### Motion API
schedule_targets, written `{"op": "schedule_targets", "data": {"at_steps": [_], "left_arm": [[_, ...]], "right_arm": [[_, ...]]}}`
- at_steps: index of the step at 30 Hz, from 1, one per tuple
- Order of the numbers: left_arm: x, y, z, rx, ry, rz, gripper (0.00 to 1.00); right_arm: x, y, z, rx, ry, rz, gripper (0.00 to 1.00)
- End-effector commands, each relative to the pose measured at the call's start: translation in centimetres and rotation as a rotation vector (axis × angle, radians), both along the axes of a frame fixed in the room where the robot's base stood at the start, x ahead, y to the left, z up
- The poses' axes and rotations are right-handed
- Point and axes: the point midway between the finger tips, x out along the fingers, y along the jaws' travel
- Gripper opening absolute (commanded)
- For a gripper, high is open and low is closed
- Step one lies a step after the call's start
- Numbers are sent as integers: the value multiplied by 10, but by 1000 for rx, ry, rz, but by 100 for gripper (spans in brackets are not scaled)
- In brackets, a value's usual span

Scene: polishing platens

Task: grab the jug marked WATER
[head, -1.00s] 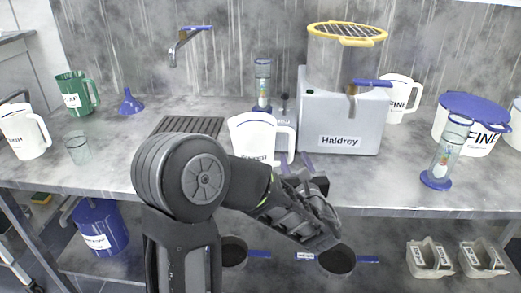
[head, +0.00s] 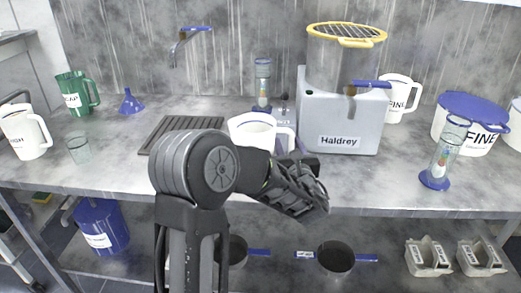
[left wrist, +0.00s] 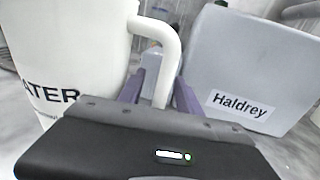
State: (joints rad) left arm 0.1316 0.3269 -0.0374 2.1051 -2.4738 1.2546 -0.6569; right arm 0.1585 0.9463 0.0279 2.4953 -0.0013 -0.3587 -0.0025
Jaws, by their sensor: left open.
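The white jug marked WATER (head: 250,130) stands upright on the bench, left of the grey Haldrey machine. My arm hides its lower part in the head view. In the left wrist view the jug (left wrist: 65,45) fills the left side, with the letters "ATER" showing and its handle (left wrist: 165,75) on its right. My left gripper (head: 292,147) is open. In the left wrist view its purple fingers (left wrist: 158,85) stand on either side of the handle; I cannot tell whether they touch it. My right gripper is not in view.
The Haldrey machine (head: 340,125) stands close to the right of the handle. A blue-based tube (head: 263,85) stands behind the jug. Other jugs, one green (head: 76,93) and one white (head: 24,130), stand farther left.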

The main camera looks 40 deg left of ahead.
Motion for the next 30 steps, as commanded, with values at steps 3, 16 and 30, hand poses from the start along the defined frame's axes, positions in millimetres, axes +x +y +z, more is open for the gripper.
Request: {"op": "schedule_targets", "data": {"at_steps": [3, 16, 30], "left_arm": [[0, 0, 0, 0, 0, 0, 41], [0, 0, 0, 0, 0, 0, 41], [0, 0, 0, 0, 0, 0, 4]], "right_arm": [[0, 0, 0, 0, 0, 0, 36], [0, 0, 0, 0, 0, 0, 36], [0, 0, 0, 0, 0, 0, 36]]}}
